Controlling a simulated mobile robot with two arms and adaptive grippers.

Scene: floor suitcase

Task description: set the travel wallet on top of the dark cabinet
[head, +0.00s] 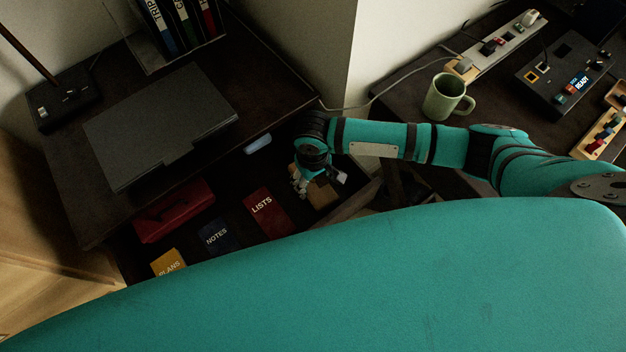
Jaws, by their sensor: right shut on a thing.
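My right gripper (318,182) reaches down into the open drawer of the dark cabinet (268,88), at the drawer's right end. It is shut on a small brown item (322,196), which looks like the travel wallet. The fingers and wrist partly cover the item, and I cannot tell whether it still touches the drawer floor. The cabinet top is above and to the left of the gripper. My left gripper is not in view.
A closed dark laptop (160,125), a black device (62,102) and a binder rack (180,30) stand on the cabinet. The drawer holds a red case (174,211) and yellow, blue and red notebooks (264,210). A green mug (442,97) stands on the right desk. The cabinet top's right strip is clear.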

